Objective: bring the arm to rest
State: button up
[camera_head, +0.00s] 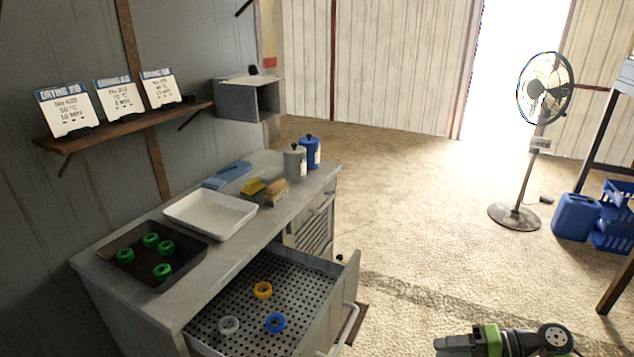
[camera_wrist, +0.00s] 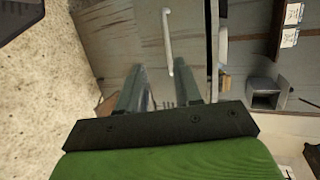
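My arm lies low at the bottom right of the head view, over the floor, with my gripper (camera_head: 452,342) pointing left. In the wrist view my gripper (camera_wrist: 158,82) has its two fingers apart with nothing between them. Beyond the fingers is the grey cabinet front with a white bar handle (camera_wrist: 168,40). My gripper touches nothing that I can see.
A perforated drawer (camera_head: 212,312) stands open, holding a white, a blue and an orange ring. The counter (camera_head: 240,245) bears a dark tray (camera_head: 190,265) with several green rings, a white tray (camera_head: 185,213) and canisters. A fan (camera_head: 515,216) and blue crates (camera_head: 612,238) stand right.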

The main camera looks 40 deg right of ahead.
jog(key=w+a+r+n+g+h+p, duration=0.1)
jog(key=w+a+r+n+g+p, duration=0.15)
jog(key=w+a+r+g, duration=0.55)
jog(key=w+a+r+n+g+p, duration=0.1)
jog(key=w+a+r+n+g, duration=0.2)
jog(key=w+a+r, duration=0.6)
jog(key=w+a+r+n+h+p, duration=0.1)
jog(key=w+a+r+h, duration=0.15)
jog(key=a, duration=0.35)
jog(key=w+a+r+n+h+p, duration=0.1)
jog(key=a+r+n+h, duration=0.15)
jog(key=a, duration=0.45)
jog(key=s+a+r+n+t+h+p, duration=0.2)
jog(key=s+a+r, duration=0.4)
jog(key=s, duration=0.4)
jog(key=a+n+t+p, duration=0.1)
jog(key=t, duration=0.1)
jog(key=shift+a+t, duration=0.15)
jog(key=shift+t, duration=0.25)
